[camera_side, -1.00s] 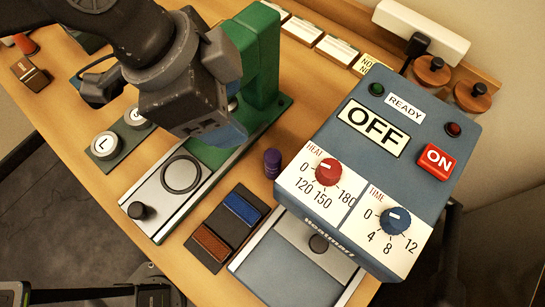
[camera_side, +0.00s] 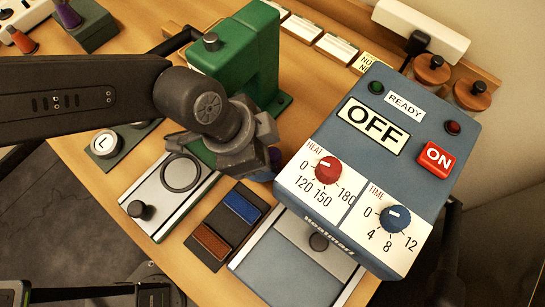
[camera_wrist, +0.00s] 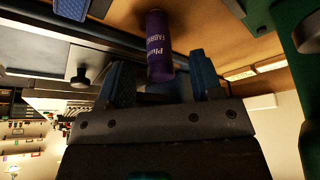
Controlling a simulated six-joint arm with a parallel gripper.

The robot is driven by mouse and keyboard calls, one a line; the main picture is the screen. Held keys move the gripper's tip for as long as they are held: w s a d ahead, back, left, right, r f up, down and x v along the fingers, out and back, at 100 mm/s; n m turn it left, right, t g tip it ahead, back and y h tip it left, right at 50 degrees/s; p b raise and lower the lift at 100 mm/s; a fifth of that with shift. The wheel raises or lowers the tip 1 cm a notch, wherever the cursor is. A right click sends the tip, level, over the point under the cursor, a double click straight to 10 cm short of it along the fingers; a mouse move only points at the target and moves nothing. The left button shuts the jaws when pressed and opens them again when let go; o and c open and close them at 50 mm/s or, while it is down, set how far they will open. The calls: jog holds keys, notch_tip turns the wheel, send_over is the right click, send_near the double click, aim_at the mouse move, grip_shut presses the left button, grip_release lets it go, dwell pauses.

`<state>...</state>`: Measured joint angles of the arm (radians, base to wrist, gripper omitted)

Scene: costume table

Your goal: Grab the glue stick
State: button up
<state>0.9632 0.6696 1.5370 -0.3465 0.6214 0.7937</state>
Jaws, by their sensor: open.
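The glue stick, a purple cylinder with pale lettering (camera_wrist: 158,45), shows in the wrist view, its near end between the two blue fingers of my gripper (camera_wrist: 164,72). The fingers are spread to either side of it, with a gap visible on the right. On the left I cannot tell whether the finger touches it. In the side view my gripper (camera_side: 265,152) is low between the green press (camera_side: 235,65) and the blue-grey heat box (camera_side: 375,165). It hides most of the glue stick there.
The heat box stands close on the right of my gripper, the green press close behind. A dark tray with blue and brown blocks (camera_side: 227,228) lies in front. A button press base (camera_side: 172,195) is at left.

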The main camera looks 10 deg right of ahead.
jog(key=x, duration=0.4)
jog(key=shift+d+f, duration=0.1)
jog(key=shift+f, duration=0.1)
jog(key=c, duration=1)
jog(key=shift+r, duration=0.1)
